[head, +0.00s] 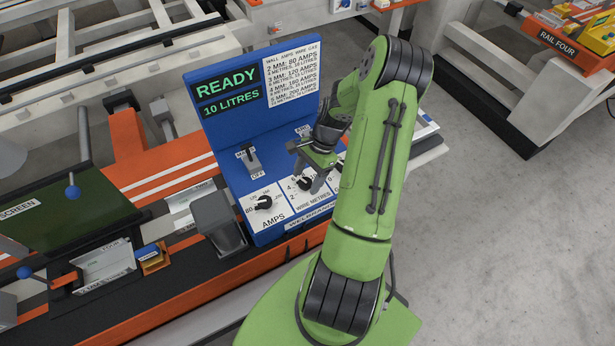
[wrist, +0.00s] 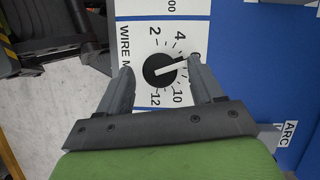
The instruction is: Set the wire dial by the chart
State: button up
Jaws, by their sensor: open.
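The wire dial (wrist: 158,72) is a round black knob on a white plate marked "WIRE M…", with 2, 4, 10 and 12 readable. In the head view the wire dial (head: 304,184) is partly covered by my gripper (head: 309,177). The chart (head: 292,75) on the blue panel is headed "WALL AMPS WIRE GAS", with rows of millimetres and amps.
The blue panel (head: 222,133) also carries a "READY 10 LITRES" display (head: 228,93), a lever switch (head: 251,159) above an OFF label and an amps dial (head: 265,203). A grey block (head: 217,221) stands left of the amps dial. Open floor lies right.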

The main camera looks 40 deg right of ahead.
jog(key=shift+f, duration=0.1)
jog(key=c, duration=1)
jog(key=shift+c, duration=0.2)
jog(key=n, duration=0.2)
jog(key=n+g, duration=0.1)
jog(key=shift+w+n, duration=0.2)
jog(key=shift+n, duration=0.2)
jog(key=shift+w+n+g+h+b, duration=0.1)
jog(key=shift+n+g+h+b, duration=0.25)
jog(key=shift+n, duration=0.6)
jog(key=shift+w+n+g+h+b, duration=0.1)
jog(key=shift+n+g+b, duration=0.15)
jog(key=shift+n+g, duration=0.5)
jog(key=shift+n, duration=0.4)
jog(key=o, duration=1)
jog(key=shift+s, duration=0.1)
